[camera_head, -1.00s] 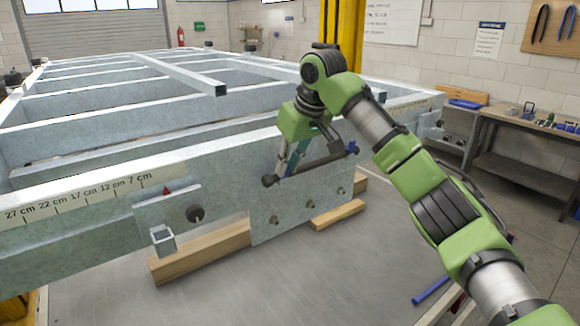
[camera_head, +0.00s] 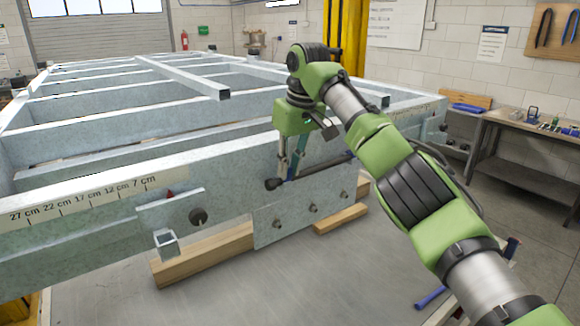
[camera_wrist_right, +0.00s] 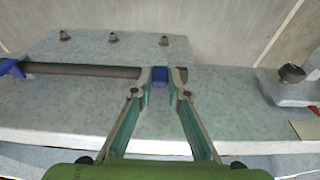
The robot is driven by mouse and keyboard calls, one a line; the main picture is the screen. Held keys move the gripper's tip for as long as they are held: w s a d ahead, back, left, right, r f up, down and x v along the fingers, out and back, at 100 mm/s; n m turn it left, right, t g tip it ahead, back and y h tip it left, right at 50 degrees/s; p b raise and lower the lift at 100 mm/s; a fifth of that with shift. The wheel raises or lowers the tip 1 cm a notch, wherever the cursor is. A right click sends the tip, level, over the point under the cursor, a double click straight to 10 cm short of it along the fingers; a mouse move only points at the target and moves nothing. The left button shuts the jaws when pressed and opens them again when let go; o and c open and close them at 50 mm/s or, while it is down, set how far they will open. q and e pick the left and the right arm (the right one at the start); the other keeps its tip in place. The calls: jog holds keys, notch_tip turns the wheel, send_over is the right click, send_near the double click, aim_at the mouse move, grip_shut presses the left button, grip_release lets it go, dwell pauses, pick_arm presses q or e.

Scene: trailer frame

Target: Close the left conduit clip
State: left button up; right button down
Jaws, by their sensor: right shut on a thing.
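A dark conduit (camera_head: 316,172) runs along the side of the grey steel frame (camera_head: 232,162), above a bolted plate (camera_head: 300,214). In the right wrist view the conduit (camera_wrist_right: 85,70) lies across the steel. My right gripper (camera_head: 288,172) reaches down to the conduit near its left end. In the wrist view its teal fingers (camera_wrist_right: 161,76) are closed around the blue left clip (camera_wrist_right: 160,75). Much of that clip is hidden by the fingertips, so I cannot tell whether it is closed. My left gripper is not in view.
A plate with a black knob (camera_head: 198,216) and a square tube stub (camera_head: 166,243) stands left of the conduit. Wooden blocks (camera_head: 205,255) lie under the frame. A workbench (camera_head: 520,125) with tools is at the right.

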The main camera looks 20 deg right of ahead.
jog(key=shift+f, duration=0.1)
jog(key=c, duration=1.9)
grip_release()
jog(key=shift+w, duration=0.15)
jog(key=v, duration=0.7)
jog(key=shift+r, duration=0.2)
jog(key=shift+f, duration=0.15)
